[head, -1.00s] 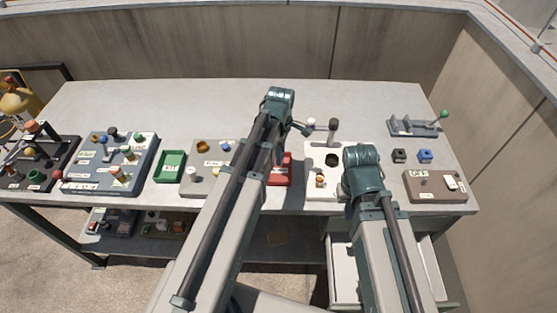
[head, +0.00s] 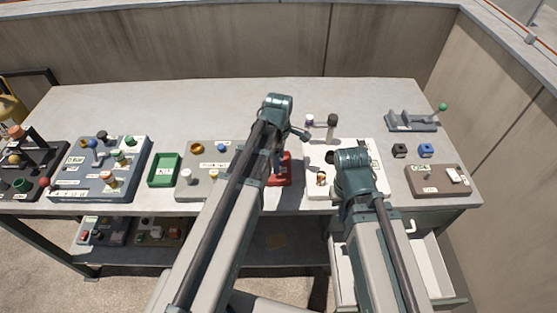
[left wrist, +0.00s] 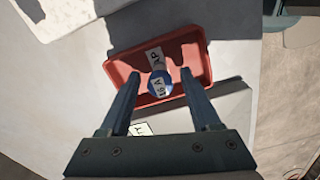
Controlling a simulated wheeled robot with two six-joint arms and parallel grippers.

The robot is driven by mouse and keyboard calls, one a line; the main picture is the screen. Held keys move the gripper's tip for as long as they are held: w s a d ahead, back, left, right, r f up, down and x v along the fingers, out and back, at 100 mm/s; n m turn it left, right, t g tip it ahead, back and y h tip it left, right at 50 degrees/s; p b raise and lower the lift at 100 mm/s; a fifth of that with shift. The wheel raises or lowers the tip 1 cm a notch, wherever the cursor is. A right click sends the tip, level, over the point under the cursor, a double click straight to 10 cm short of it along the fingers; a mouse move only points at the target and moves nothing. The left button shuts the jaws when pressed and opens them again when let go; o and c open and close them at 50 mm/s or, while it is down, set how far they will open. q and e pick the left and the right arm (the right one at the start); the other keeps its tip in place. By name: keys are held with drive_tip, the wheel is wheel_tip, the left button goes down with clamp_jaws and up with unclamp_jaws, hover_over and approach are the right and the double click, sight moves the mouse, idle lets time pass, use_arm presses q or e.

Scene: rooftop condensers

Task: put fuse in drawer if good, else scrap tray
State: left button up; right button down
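A blue fuse (left wrist: 159,82) with a pale label that seems to read 16A lies in the red scrap tray (left wrist: 198,52) in the left wrist view, partly over the tray's label. My left gripper (left wrist: 160,73) is open above it, one finger on either side and apart from the fuse. In the head view the red tray (head: 285,172) is mostly hidden behind my left arm. My right gripper's fingers are hidden behind its wrist in the head view, over the white board. The drawer (head: 432,268) under the table's right end is pulled open; my right arm hides part of it.
The white board (head: 318,158) carries a black-topped post (head: 332,125). A green tray (head: 163,170), a grey-brown board (head: 190,160) and a blue-grey panel (head: 100,165) stand to the left. A brown box (head: 430,182) stands at the right. The table's back is clear.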

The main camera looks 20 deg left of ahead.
use_arm(q)
wheel_tip(320, 180, up, 12)
drive_tip(key=p, duration=1.2)
drive_tip(key=s+d+m, duration=0.5)
drive_tip(key=s+m, duration=0.2)
drive_tip(key=m, duration=0.4)
drive_tip(key=s+d+m+y, duration=0.1)
drive_tip(key=s+d+m, duration=0.4)
drive_tip(key=m, duration=0.6)
drive_tip(key=shift+s+d+r, duration=0.15)
drive_tip(key=shift+s+r, duration=0.05)
drive_tip(key=shift+s, duration=1.05)
